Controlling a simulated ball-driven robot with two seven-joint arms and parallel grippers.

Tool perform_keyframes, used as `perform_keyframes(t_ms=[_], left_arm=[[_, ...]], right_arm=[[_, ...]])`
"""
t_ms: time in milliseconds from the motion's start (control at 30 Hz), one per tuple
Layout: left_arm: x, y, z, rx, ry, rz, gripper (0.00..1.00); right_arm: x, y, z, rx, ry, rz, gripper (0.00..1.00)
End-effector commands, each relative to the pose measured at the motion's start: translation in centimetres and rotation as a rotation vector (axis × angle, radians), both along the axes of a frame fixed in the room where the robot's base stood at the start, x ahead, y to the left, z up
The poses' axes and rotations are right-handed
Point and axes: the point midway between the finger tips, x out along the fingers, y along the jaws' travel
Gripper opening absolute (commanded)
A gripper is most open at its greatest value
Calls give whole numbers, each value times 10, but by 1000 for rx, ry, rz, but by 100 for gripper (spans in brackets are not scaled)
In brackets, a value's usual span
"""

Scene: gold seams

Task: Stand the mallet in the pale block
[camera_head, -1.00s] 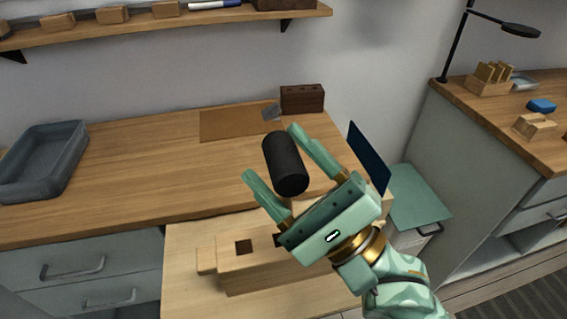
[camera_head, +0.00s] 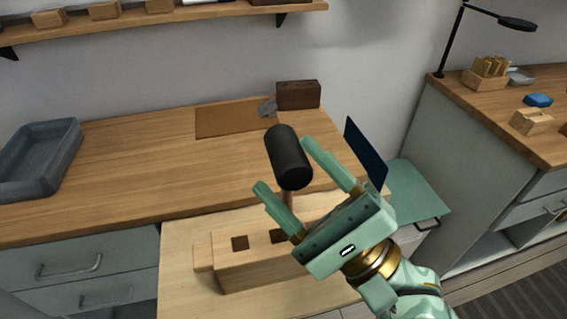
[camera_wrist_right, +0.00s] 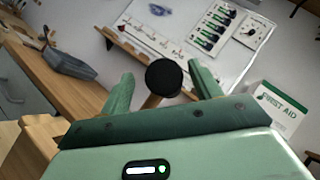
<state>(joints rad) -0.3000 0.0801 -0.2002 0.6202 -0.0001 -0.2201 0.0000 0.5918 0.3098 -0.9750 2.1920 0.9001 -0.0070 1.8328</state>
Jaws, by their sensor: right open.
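The mallet has a black cylindrical head (camera_head: 289,158) and a wooden handle (camera_head: 289,197) running down towards the pale block (camera_head: 255,268). It looks upright over the block. The handle's lower end is hidden behind my gripper's finger, so I cannot see which hole it is in. Two square holes show in the block's top. My right gripper (camera_head: 283,170) is open, its fingers apart and clear of the mallet, set back to the lower right. In the wrist view the mallet head (camera_wrist_right: 164,77) shows between the spread fingers. My left gripper is not in view.
A grey tray (camera_head: 38,160) lies at the bench's left. A brown mat (camera_head: 232,121) and a dark holed block (camera_head: 298,95) are at the back. A dark blue panel (camera_head: 366,156) stands close beside my right gripper. The bench's middle left is clear.

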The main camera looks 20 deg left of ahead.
Motion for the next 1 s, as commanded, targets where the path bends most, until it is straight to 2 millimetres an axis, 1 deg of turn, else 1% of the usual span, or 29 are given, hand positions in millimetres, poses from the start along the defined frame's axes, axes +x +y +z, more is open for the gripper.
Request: perform_keyframes(t_ms=[33, 600, 733, 1000], left_arm=[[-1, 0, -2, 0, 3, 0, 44], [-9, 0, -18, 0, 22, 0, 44], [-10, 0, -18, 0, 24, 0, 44], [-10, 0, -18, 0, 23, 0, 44]], right_arm=[[-1, -4, -5, -2, 2, 0, 63], [-16, -47, -31, -1, 2, 0, 63], [-18, -51, -32, -1, 0, 0, 63], [-18, -51, -30, 0, 0, 0, 63]])
